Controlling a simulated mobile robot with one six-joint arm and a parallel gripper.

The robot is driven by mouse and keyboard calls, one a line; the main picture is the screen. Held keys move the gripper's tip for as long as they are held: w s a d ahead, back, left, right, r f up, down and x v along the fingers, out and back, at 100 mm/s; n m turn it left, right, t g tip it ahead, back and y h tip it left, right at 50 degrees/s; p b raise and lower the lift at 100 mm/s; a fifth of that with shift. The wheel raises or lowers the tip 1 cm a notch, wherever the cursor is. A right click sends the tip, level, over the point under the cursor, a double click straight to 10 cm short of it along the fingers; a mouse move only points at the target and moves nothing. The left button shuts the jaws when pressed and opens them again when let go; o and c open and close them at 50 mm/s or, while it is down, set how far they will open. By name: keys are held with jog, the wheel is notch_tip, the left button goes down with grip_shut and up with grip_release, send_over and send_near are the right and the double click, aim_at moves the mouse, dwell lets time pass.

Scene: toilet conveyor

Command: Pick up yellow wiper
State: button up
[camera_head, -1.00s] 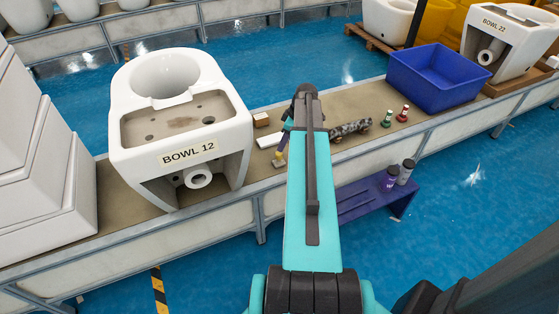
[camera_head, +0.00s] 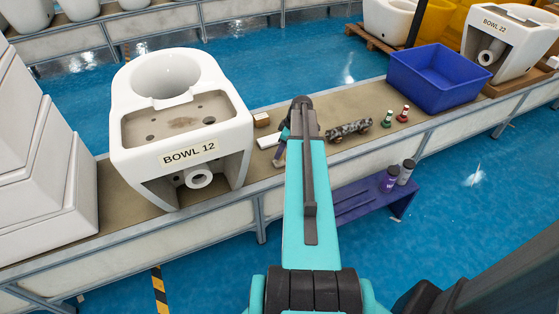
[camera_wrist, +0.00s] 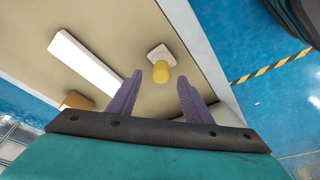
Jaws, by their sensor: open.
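The yellow wiper (camera_wrist: 161,72) shows in the wrist view as a yellow cylinder-like part on a pale square piece, on the beige conveyor top (camera_wrist: 130,25). In the head view it is hidden behind my gripper and arm. My gripper (camera_wrist: 158,82) is open and empty, its two purple fingers pointing at the wiper. The yellow part lies in line with the gap between the fingertips, just beyond them in the picture. I cannot tell the distance or see any contact. In the head view only part of my gripper (camera_head: 281,149) shows, over the conveyor's near edge.
A white bar (camera_wrist: 84,61) and a brown block (camera_wrist: 76,100) lie beside the wiper. In the head view, the BOWL 12 toilet (camera_head: 181,120) stands left. A camouflage-patterned object (camera_head: 350,129), small bottles (camera_head: 403,114) and a blue bin (camera_head: 440,78) are to the right.

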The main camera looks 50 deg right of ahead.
jog(key=shift+x, duration=1.8)
jog(key=shift+s, duration=0.1)
jog(key=c, duration=1.1)
jog(key=shift+c, duration=0.2)
jog(key=shift+r, duration=0.85)
jog(key=shift+v, duration=1)
jog(key=s+d+r+b, duration=0.1)
jog(key=s+d, duration=0.1)
jog(key=s, duration=1.3)
jog(key=shift+s+r, duration=0.15)
